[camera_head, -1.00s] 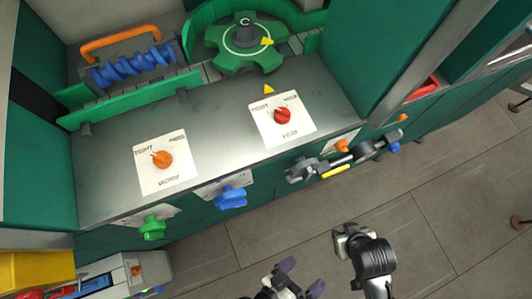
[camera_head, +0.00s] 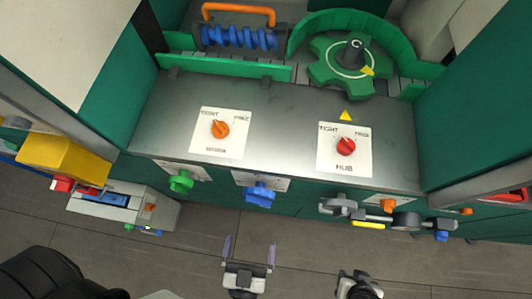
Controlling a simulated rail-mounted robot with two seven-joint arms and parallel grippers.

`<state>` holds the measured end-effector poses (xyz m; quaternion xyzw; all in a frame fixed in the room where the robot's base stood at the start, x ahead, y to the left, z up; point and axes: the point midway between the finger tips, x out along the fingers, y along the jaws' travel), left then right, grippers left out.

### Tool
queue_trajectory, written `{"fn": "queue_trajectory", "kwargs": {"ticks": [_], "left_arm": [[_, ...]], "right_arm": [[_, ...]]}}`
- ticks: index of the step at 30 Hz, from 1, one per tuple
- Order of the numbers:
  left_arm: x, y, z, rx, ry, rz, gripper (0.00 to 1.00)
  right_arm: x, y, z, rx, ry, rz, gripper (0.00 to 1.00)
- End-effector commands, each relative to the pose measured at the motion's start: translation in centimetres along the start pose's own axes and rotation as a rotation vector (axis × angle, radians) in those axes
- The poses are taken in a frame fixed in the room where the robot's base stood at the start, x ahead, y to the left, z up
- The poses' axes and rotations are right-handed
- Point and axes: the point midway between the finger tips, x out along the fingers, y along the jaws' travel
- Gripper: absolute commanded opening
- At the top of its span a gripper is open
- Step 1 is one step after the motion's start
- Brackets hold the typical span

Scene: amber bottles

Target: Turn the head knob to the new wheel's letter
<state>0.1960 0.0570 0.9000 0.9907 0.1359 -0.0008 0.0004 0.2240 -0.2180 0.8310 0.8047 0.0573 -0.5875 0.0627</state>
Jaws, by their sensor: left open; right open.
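A green star wheel (camera_head: 328,74) with a dark hub lettered C (camera_head: 355,45) sits at the back right of the machine, inside a green curved guard. A yellow triangle (camera_head: 346,116) marks the deck below it. Front knobs include a green knob (camera_head: 181,181), a blue knob (camera_head: 260,194) and a grey knob (camera_head: 338,204); I cannot tell which is the head knob, as their labels are unreadable. My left gripper (camera_head: 249,250) is open and empty, below and in front of the blue knob. My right gripper (camera_head: 358,278) is open at the bottom edge, partly cut off, apart from the knobs.
An orange dial (camera_head: 219,129) and a red dial (camera_head: 346,146) on a plate marked HUB sit on the metal deck. A blue worm screw (camera_head: 238,38) lies behind. A small orange knob (camera_head: 388,206) is at front right. A yellow bin (camera_head: 70,160) stands left. Floor before the machine is clear.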

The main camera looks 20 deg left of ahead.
Motion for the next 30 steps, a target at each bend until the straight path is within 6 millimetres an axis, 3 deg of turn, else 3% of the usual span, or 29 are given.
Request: {"fn": "queue_trajectory", "kwargs": {"ticks": [18,30], "left_arm": [[10.4,0.1,-0.1,-0.001,0.004,0.002,1.0],[13.2,0.1,-0.1,0.001,0.002,0.002,1.0]], "right_arm": [[0.6,0.1,0.1,-0.002,0.003,0.003,0.43],[0.7,-0.1,0.1,0.004,0.004,-0.002,0.43]]}}
